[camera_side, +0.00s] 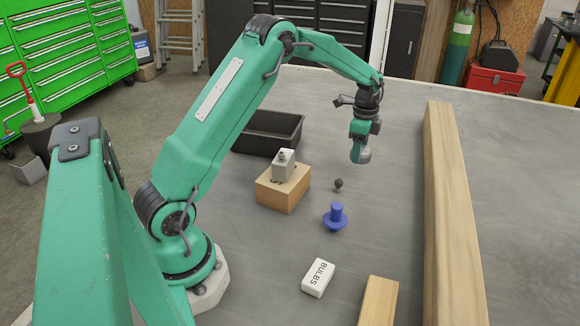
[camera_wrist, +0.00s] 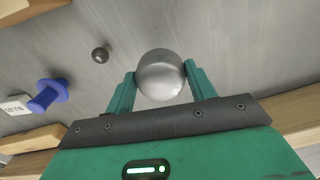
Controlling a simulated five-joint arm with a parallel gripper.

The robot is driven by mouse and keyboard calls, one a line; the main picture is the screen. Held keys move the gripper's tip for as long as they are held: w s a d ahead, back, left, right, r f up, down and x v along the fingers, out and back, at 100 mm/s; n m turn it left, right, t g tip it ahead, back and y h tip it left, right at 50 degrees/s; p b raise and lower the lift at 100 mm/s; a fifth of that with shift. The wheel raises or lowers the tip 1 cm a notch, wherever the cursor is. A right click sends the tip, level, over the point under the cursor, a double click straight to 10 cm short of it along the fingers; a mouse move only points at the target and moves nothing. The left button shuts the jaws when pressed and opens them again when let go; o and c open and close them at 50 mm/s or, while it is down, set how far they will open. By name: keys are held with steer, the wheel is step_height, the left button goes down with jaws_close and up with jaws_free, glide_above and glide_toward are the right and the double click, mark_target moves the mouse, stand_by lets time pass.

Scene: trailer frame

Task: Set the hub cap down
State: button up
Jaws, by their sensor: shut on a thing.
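My gripper (camera_side: 360,146) points down over the table, to the left of the long wooden beam. In the wrist view my gripper (camera_wrist: 160,86) has its two green fingers on either side of a round silver hub cap (camera_wrist: 160,74). The hub cap also shows at the fingertips in the side view (camera_side: 363,155), held above the table. The grip hides part of its rim.
A small dark ball-topped piece (camera_side: 338,185) and a blue flanged piece (camera_side: 335,217) stand below. A BULBS box (camera_side: 318,278), a wooden block (camera_side: 378,300), a wooden block with a grey piece (camera_side: 283,190), a black tray (camera_side: 268,133) and the long beam (camera_side: 450,200) surround free tabletop.

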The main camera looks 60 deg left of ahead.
glide_above(351, 168)
step_height(351, 168, down, 3)
steer(key=shift+s+r, duration=0.1)
steer(key=shift+r, duration=0.1)
steer(key=shift+f, duration=2)
steer(key=shift+f, duration=0.1)
steer(key=o, duration=1)
step_height(351, 168, up, 12)
